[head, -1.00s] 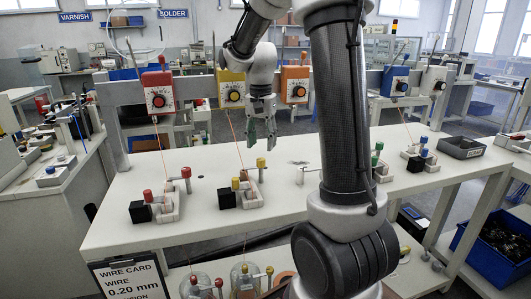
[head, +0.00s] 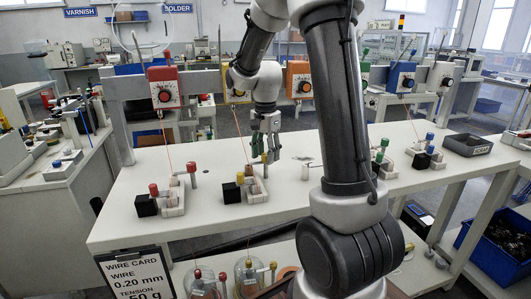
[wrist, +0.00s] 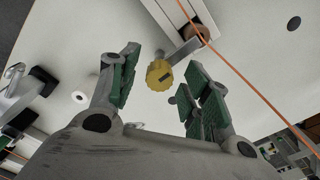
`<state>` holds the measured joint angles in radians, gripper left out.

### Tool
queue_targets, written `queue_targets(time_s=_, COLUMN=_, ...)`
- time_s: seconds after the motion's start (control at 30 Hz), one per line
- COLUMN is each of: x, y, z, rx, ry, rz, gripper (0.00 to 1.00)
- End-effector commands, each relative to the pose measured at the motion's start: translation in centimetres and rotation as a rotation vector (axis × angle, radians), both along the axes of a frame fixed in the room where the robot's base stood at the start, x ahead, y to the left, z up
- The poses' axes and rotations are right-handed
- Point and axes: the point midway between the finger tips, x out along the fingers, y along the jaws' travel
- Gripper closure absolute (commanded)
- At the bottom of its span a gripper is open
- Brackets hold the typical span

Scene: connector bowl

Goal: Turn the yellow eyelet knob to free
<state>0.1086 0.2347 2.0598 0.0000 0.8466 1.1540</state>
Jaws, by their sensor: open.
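The yellow eyelet knob (wrist: 159,75) is a round, ribbed cap with a dark slot, at the end of a short metal arm (wrist: 183,51) in the wrist view. In the head view it shows small at the top of a post (head: 264,159), partly covered by my fingertips. My gripper (head: 266,147) is open and points down over the yellow station. In the wrist view the green-padded fingers of my gripper (wrist: 162,66) stand either side of the knob, with gaps between. I cannot tell whether the fingertips are level with it.
An orange wire (wrist: 245,75) runs close past the right finger. A second yellow knob (head: 240,178) stands on the same station beside a black block (head: 230,193). The red station (head: 172,195) is to the left.

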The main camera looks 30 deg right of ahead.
Motion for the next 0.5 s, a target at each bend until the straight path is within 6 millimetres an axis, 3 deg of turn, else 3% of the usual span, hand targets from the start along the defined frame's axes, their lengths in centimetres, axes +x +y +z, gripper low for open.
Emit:
queue_targets(time_s=0.13, x=0.0, y=0.0, z=0.02, rx=0.0, ry=0.0, rz=0.0, gripper=0.52)
queue_targets(time_s=0.4, x=0.0, y=0.0, z=0.04, rx=0.0, ry=0.0, rz=0.0, gripper=0.98)
queue_targets(time_s=0.5, x=0.0, y=0.0, z=0.04, rx=0.0, ry=0.0, rz=0.001, gripper=0.98)
